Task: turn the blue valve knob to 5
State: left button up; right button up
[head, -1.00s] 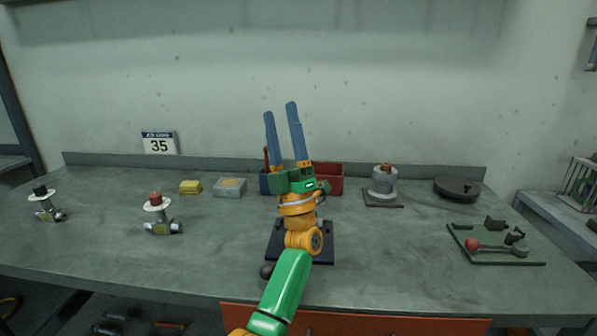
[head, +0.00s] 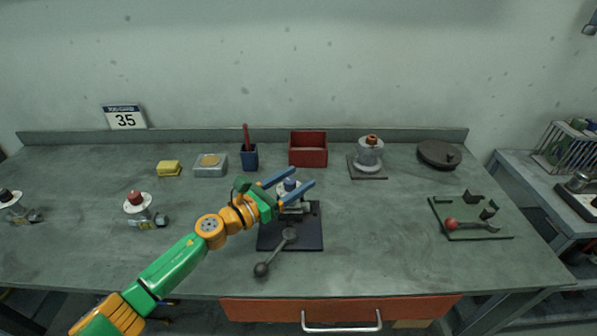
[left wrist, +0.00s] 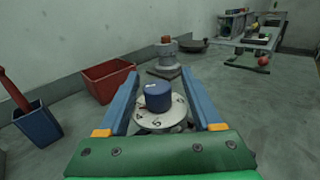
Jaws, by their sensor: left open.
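The blue valve knob (left wrist: 158,97) stands on a white numbered dial (left wrist: 160,118) in the left wrist view. In the head view the blue knob (head: 289,183) shows above a dark base plate (head: 290,238). A grey ball-ended lever (head: 276,249) extends over the front of the plate. My left gripper (head: 297,178) is open, with its blue fingers on either side of the knob. In the left wrist view the fingers (left wrist: 157,85) flank the knob with visible gaps. Some dial digits show, but the knob's pointed-to number is unclear. My right gripper is not in view.
A red bin (head: 308,150) and a blue cup (head: 249,158) stand behind. A valve with an orange top (head: 369,158) is at back right. Another valve with a red knob (head: 137,203) stands left. A green tray (head: 478,237) lies right.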

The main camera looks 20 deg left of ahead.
pick_arm(q)
jog(key=shift+x, duration=0.95)
jog(key=shift+a, duration=0.15)
grip_shut()
